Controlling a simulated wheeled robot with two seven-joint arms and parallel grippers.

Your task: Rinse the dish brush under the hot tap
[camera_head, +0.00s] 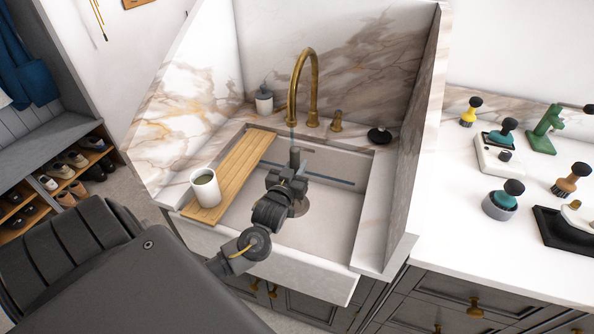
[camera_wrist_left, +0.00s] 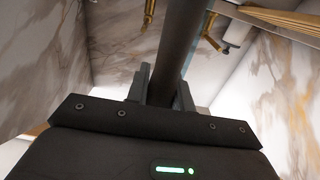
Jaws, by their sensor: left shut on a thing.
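My left gripper (camera_head: 294,172) is over the sink (camera_head: 332,240), below the spout of the brass tap (camera_head: 315,85). It is shut on a dark, rod-like handle, which I take to be the dish brush (camera_head: 295,156). The handle also shows in the left wrist view (camera_wrist_left: 180,45), running up between the fingers. Its bristles cannot be made out. A faint bluish streak, perhaps water, shows under the spout and just above the handle. Brass fittings stand at the tap's base, one to its right (camera_head: 337,121). My right gripper is not in view.
A wooden board (camera_head: 243,165) lies across the sink's left side, with a white cup (camera_head: 205,188) on its near end. A soap bottle (camera_head: 264,101) stands behind. Marble walls flank the sink. Several small brushes stand on the right counter (camera_head: 450,220).

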